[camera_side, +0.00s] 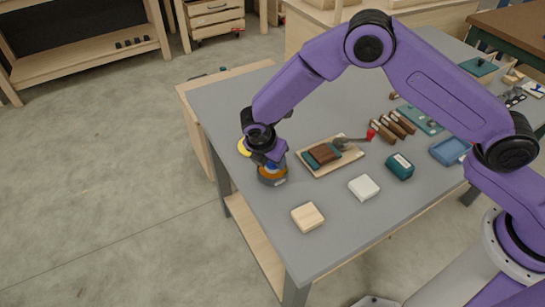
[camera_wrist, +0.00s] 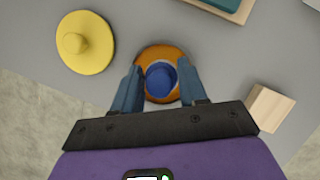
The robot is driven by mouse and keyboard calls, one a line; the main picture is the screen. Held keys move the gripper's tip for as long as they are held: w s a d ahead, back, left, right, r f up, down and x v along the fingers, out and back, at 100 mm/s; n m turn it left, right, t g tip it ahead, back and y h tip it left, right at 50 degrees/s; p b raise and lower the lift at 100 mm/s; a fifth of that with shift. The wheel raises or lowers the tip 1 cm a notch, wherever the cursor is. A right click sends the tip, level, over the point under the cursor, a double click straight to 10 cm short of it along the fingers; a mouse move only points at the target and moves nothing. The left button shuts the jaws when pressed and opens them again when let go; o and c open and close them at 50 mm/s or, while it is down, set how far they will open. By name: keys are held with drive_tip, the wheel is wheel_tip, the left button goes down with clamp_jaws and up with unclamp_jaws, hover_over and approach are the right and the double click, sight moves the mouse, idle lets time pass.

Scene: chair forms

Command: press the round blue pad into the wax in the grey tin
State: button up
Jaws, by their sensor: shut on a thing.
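The round blue pad (camera_wrist: 161,80) is between the two fingers of my gripper (camera_wrist: 160,88), which is shut on it. In the wrist view the pad sits inside the ring of orange wax (camera_wrist: 163,53) in the tin. In the side view the grey tin (camera_side: 272,180) stands on the table near its left edge, right under my gripper (camera_side: 270,162). A little of the blue pad shows there between the fingers. The pad is at or just above the wax; I cannot tell whether it touches.
A yellow knobbed disc (camera_wrist: 97,52) lies left of the tin. A pale wooden block (camera_side: 308,216), a white block (camera_side: 364,187) and a board with a clamped brown piece (camera_side: 324,154) are nearby. A teal roll (camera_side: 399,167) and blue tray (camera_side: 448,151) stand farther right.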

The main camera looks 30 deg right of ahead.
drive_tip(key=shift+f, duration=0.5)
idle(1.2)
drive_tip(key=shift+r, duration=3.55)
